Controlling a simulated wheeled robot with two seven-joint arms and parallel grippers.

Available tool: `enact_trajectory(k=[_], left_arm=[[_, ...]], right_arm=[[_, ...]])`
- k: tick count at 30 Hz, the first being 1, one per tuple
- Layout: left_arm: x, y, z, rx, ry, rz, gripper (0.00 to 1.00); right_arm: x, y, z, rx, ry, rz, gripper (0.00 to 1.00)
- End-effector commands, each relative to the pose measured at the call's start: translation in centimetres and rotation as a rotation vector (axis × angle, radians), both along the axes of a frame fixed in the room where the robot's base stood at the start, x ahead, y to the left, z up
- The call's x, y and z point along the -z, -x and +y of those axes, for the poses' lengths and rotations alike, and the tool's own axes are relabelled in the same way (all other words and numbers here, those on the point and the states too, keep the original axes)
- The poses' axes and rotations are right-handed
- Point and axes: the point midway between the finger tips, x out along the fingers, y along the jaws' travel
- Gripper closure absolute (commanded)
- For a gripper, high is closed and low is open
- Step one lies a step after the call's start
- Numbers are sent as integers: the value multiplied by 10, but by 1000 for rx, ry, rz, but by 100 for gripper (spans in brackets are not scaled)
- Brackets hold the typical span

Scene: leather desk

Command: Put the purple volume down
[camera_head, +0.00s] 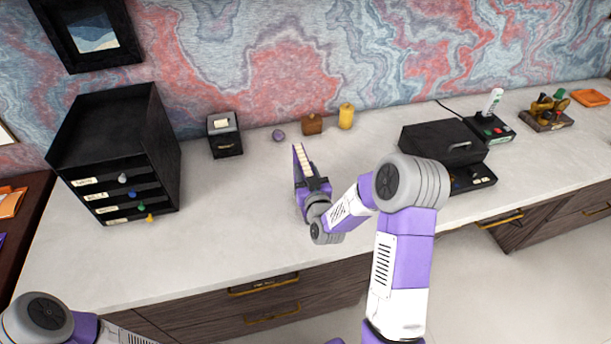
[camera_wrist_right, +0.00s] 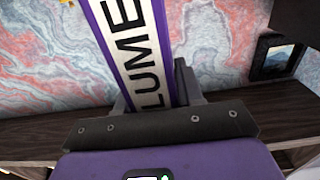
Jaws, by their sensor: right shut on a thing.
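The purple volume (camera_head: 297,165) is a thin book standing upright in the head view, with its pale page edge showing, over the middle of the white desk top (camera_head: 235,225). My right gripper (camera_head: 316,187) is shut on it from the near side. In the right wrist view the volume (camera_wrist_right: 103,40) rises between the fingers, with a white spine strip lettered "LUME" and purple edges. I cannot tell whether its bottom edge touches the desk. My left gripper is out of view; only part of that arm shows at the lower left.
A black drawer cabinet (camera_head: 115,155) stands at the left. A black machine (camera_head: 440,145) is at the right. The desk's left middle is clear.

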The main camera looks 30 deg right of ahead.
Motion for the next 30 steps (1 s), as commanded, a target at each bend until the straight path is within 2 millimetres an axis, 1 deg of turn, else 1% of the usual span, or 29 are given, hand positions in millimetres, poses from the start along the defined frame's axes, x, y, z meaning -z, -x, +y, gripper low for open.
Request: enact_trajectory(k=[1,3,10,14,15,20,30], left_arm=[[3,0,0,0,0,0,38],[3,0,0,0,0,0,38],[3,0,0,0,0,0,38],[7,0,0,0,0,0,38],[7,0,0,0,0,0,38],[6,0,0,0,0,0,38],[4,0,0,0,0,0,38]], right_arm=[[7,0,0,1,1,-4,100],[12,0,0,0,1,-5,100],[11,0,0,0,2,-7,100],[14,0,0,0,1,-6,100],[17,0,0,0,0,0,62],[15,0,0,0,0,0,38],[14,0,0,0,0,0,38]])
